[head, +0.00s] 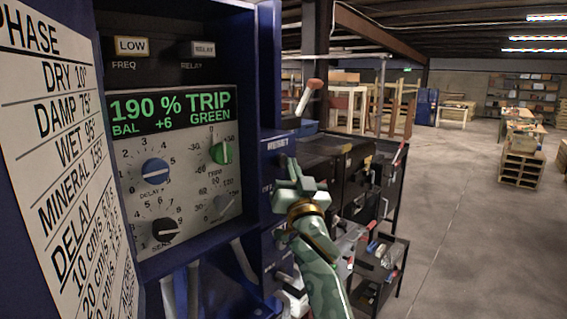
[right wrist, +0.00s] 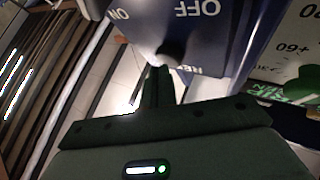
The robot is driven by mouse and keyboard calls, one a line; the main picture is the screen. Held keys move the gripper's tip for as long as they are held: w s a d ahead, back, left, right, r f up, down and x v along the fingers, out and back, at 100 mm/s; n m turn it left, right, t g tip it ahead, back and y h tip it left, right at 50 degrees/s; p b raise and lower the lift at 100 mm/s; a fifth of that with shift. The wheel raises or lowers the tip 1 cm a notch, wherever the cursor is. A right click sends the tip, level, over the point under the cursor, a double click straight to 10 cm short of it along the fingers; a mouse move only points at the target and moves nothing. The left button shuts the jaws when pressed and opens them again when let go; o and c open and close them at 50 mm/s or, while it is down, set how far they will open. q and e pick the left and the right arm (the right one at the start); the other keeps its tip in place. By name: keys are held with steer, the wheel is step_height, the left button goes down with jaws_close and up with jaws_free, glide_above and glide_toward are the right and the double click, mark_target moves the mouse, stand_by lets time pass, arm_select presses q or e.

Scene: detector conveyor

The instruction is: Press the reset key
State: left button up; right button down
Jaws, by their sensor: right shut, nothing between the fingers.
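The label that appears to read RESET (head: 278,145) is on the blue side of the control cabinet in the head view. My right gripper (head: 290,168) is just below and right of it, pointing at the cabinet, its fingers shut and empty. In the right wrist view, the shut fingers (right wrist: 160,82) point at a dark rounded part (right wrist: 170,50) on the blue face, beside partly hidden lettering starting RE. I cannot tell whether they touch it. The reset key itself is not clearly visible in the head view. My left gripper is not in view.
The green display (head: 172,109) reads 190 % TRIP, BAL +6, GREEN, above several knobs. A printed chart (head: 62,150) is at the left. A dark tool cart (head: 375,270) stands behind my right arm. Open floor lies to the right.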

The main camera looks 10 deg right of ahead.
steer(key=shift+w+a+b, duration=0.2)
steer(key=shift+w+b, duration=0.1)
stand_by(0.4)
steer(key=shift+s+d+p, duration=0.55)
steer(key=shift+s+p, duration=0.2)
steer(key=shift+p, duration=0.25)
steer(key=s+d+p, duration=0.1)
steer(key=s+p, duration=0.1)
steer(key=s+d+p, duration=0.2)
stand_by(0.3)
